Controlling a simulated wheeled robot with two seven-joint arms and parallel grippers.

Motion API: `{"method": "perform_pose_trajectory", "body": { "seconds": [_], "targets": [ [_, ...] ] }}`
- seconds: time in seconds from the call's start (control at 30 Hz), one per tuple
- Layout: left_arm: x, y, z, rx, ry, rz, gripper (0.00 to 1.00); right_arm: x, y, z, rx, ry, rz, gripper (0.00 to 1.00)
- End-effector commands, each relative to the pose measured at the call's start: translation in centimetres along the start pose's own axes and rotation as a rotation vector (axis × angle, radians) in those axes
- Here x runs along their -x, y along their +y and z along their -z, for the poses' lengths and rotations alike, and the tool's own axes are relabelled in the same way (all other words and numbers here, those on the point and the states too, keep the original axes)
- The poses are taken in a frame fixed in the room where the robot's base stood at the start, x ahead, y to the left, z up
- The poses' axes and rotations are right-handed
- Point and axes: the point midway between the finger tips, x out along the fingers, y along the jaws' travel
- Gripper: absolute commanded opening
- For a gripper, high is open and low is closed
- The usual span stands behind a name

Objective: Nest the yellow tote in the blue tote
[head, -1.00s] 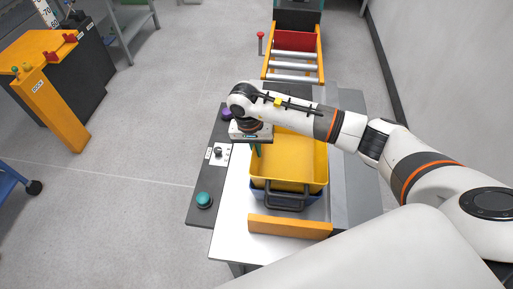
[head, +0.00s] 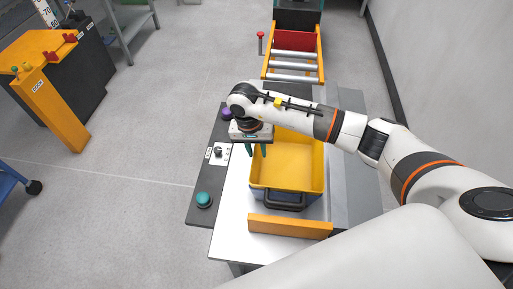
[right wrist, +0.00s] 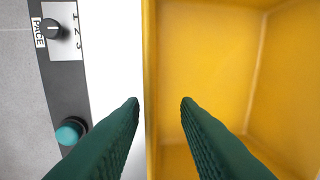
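The yellow tote (head: 288,153) sits upright inside the blue tote (head: 314,199), with its rim above the blue one. Only a low strip of the blue tote and its dark front handle show. My right gripper (head: 257,153) is at the left wall of the yellow tote, pointing down. In the right wrist view, the fingers (right wrist: 160,104) are apart, one on each side of that wall (right wrist: 150,60), and neither visibly grips it. The blue tote is hidden in the right wrist view. My left gripper is out of view.
The totes stand on a white table (head: 232,228) with an orange stop bar (head: 290,227) in front. A dark panel on the left carries a teal button (head: 204,200) and a pace knob (right wrist: 51,29). A roller conveyor (head: 293,67) lies beyond.

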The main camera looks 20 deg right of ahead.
Motion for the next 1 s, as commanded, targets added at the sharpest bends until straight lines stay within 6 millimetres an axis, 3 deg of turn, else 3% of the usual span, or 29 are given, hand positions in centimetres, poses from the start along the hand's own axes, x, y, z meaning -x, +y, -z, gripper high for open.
{"method": "perform_pose_trajectory", "body": {
  "seconds": [0.23,1.0],
  "targets": [
    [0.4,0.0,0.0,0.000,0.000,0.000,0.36,0.6,-0.1,-0.1,0.000,-0.002,-0.001,0.29],
    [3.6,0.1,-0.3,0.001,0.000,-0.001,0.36,6.8,-1.0,-0.1,-0.001,-0.002,-0.001,0.29]
  ]
}}
